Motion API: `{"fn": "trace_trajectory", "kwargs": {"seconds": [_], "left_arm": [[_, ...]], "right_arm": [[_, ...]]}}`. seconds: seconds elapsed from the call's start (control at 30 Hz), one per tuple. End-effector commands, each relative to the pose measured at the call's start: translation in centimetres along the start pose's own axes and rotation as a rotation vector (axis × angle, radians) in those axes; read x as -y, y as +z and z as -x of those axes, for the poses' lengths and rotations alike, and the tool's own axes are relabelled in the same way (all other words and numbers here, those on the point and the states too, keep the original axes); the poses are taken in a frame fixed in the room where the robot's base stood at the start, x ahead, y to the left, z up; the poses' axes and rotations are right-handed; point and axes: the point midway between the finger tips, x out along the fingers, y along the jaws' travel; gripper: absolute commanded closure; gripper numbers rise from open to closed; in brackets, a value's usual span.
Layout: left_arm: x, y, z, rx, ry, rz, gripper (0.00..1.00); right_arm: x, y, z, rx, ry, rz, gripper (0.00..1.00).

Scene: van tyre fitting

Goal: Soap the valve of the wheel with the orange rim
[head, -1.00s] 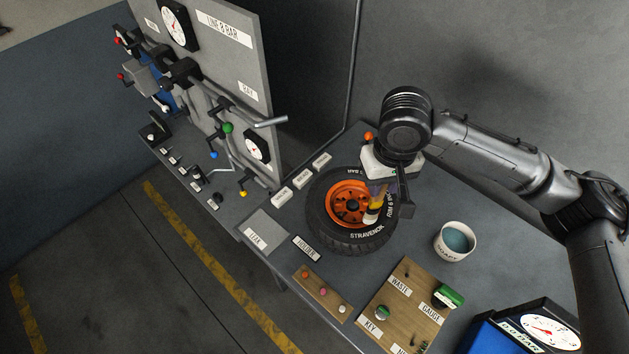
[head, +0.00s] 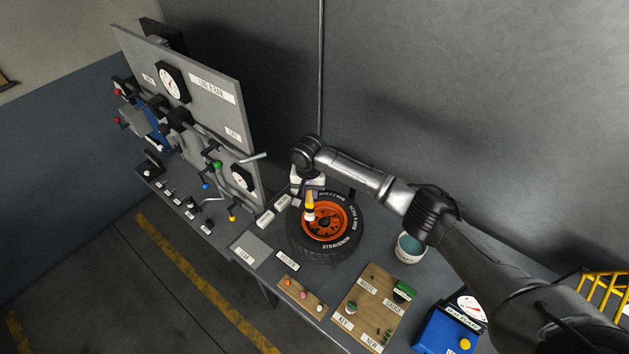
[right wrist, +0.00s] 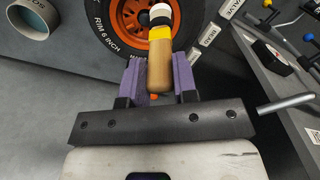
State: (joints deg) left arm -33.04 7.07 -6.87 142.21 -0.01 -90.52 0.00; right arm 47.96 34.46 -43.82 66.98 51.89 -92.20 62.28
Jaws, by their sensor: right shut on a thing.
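The wheel with the orange rim (head: 330,231) lies flat on the bench, with a black tyre lettered in white. It also shows at the top of the right wrist view (right wrist: 124,14). My right gripper (head: 309,192) is shut on a brush (head: 309,210) with a brown handle, a yellow band and a pale tip. In the right wrist view the brush (right wrist: 160,60) sits between the purple finger pads, its tip over the rim. I cannot make out the valve or whether the tip touches anything. A white pot (head: 408,248) of teal liquid stands right of the wheel. My left gripper is out of view.
A wooden board (head: 362,312) with labels and small parts lies in front of the wheel. A blue gauge box (head: 440,335) stands at the front right. A grey panel (head: 205,85) with gauges and valves rises on the left. White labelled blocks (head: 265,218) sit left of the wheel.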

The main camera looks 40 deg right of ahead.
Motion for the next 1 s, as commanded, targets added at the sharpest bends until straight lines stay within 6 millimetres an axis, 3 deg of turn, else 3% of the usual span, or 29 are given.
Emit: {"fn": "trace_trajectory", "kwargs": {"seconds": [0.07, 0.27, 1.0], "left_arm": [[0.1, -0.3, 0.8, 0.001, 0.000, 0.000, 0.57], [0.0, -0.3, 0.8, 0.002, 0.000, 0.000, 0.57], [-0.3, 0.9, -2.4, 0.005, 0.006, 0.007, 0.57]], "right_arm": [[-0.9, -0.4, -0.6, 0.003, 0.000, -0.030, 1.00], [-1.7, -0.8, -1.6, 0.000, -0.003, -0.057, 1.00], [-1.7, -0.8, -4.3, 0.000, -0.003, -0.056, 1.00]]}}
